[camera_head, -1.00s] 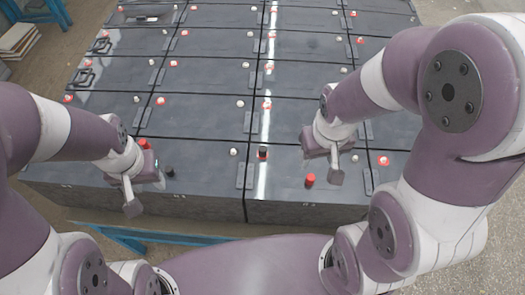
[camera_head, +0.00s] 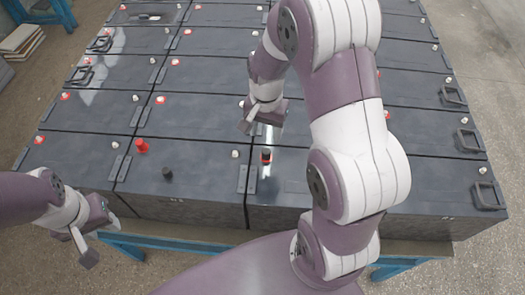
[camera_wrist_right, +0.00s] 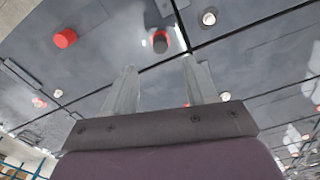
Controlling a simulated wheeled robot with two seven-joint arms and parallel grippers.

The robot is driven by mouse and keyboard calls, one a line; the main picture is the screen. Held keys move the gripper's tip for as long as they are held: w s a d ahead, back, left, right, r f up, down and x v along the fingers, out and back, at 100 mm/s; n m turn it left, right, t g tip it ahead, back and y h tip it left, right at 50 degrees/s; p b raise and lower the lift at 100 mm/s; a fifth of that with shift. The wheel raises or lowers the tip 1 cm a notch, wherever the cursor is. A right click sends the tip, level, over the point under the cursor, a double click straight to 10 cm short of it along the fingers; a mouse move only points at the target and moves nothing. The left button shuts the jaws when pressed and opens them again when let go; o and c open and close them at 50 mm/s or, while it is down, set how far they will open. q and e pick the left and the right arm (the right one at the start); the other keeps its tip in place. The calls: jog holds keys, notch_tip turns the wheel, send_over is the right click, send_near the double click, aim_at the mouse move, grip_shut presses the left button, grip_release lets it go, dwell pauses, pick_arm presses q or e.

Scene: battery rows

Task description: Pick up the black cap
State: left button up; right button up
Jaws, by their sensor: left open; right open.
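Another black cap (camera_head: 266,155) sits on a red terminal by the middle seam. It also shows in the wrist view (camera_wrist_right: 160,42), ahead of the fingers. My right gripper (camera_head: 259,122) is open and empty, just behind that capped terminal in the head view. Its two spread fingers show in the wrist view (camera_wrist_right: 161,75). My left gripper (camera_head: 98,240) is open and empty, in front of the table's front left edge. A red cap (camera_wrist_right: 65,38) stands at left in the wrist view.
Rows of dark batteries (camera_head: 200,155) cover the blue-framed table (camera_head: 155,243). White and red terminals stick up from their tops. Black handles (camera_head: 489,195) stand along the right side. My right arm hides part of the front right batteries.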

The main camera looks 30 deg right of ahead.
aim_at(266, 151)
jog(key=f+p, duration=0.2)
jog(key=f, duration=0.6)
jog(key=shift+d, duration=0.2)
jog(key=shift+w+f, duration=0.2)
jog(key=shift+f, duration=0.15)
grip_shut()
